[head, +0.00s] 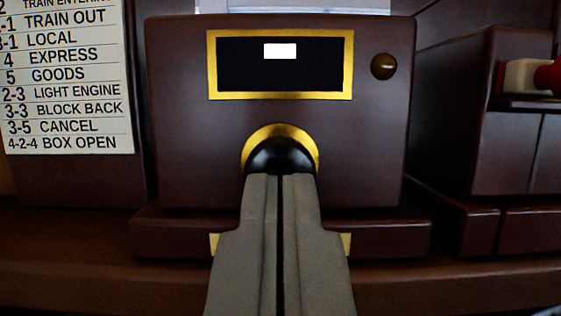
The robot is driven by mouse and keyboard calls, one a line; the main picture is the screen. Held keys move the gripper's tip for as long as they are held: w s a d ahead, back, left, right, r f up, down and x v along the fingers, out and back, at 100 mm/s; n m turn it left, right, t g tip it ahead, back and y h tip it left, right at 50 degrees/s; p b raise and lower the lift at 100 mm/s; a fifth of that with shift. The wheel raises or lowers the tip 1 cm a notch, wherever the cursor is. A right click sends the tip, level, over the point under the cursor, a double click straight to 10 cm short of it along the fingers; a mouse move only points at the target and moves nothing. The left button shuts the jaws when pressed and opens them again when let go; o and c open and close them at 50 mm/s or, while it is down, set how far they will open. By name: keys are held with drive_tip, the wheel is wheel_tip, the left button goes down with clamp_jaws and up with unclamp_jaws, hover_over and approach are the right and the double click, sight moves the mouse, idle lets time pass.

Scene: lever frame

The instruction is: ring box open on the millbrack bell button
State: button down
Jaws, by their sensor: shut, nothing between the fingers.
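A dark brown wooden bell box stands straight ahead in the head view (180,130). Low on its front is a black round bell button (280,153) in a brass ring (281,130). My gripper (280,178) is shut and empty, its grey fingertips in front of the button and covering its lower part. I cannot tell whether the tips touch it. Above is a brass-framed black window (235,75) with a small white block (280,51) in it. A brass name plate (346,244) is mostly hidden behind my fingers. A code card (70,80) at the left lists "4-2-4 BOX OPEN".
A small brown knob (383,66) sits at the box's upper right. Another dark wooden box (490,150) stands to the right, with a red and cream part (530,77) at the edge. A wooden shelf (80,265) runs beneath.

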drive_tip(key=shift+w, duration=0.25)
drive_tip(key=shift+w, duration=0.45)
drive_tip(key=shift+s, duration=0.8)
drive_tip(key=shift+w, duration=0.15)
idle(0.9)
idle(3.0)
